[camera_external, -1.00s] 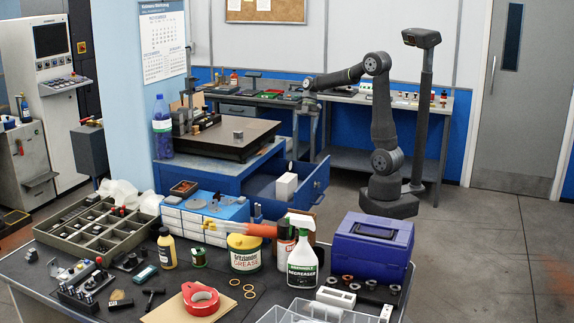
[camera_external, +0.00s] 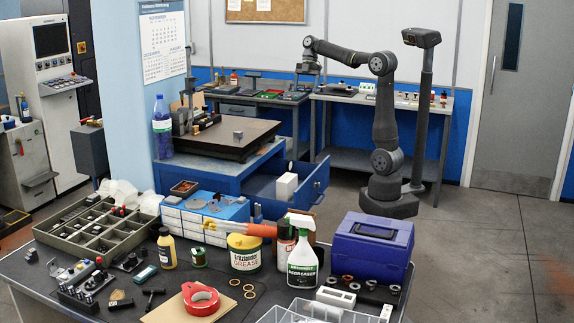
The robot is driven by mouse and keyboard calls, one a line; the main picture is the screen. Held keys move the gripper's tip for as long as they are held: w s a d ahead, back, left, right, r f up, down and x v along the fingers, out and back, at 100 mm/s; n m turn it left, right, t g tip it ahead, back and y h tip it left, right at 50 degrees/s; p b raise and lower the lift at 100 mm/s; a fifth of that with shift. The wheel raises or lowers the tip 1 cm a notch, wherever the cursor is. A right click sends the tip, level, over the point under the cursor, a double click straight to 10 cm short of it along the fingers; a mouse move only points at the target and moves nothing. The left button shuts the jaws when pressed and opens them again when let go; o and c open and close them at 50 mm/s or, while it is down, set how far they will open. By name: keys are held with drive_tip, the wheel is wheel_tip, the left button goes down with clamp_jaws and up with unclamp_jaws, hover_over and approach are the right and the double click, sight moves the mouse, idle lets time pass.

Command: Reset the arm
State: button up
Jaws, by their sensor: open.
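My gripper (camera_external: 308,80) is at the end of my dark grey arm, which reaches left from its base in the back right of the room. It hangs near the gap between the two back benches, at about the height of their tops in the picture. It is open, and I see nothing held in it. The fingers are small and dark here, so their detail is hard to make out.
The back right bench (camera_external: 345,95) carries small parts and a tray. The back left bench (camera_external: 262,100) holds more items. A blue cabinet with an open drawer (camera_external: 320,185) stands in front. A dark post with a camera-like head (camera_external: 421,38) rises right of my arm.

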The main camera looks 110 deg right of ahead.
drive_tip(key=w+d+r+m+t+h, duration=0.1)
drive_tip(key=w+d+m, duration=0.2)
drive_tip(key=d+m, duration=0.1)
drive_tip(key=shift+d, duration=0.75)
drive_tip(key=shift+o, duration=0.2)
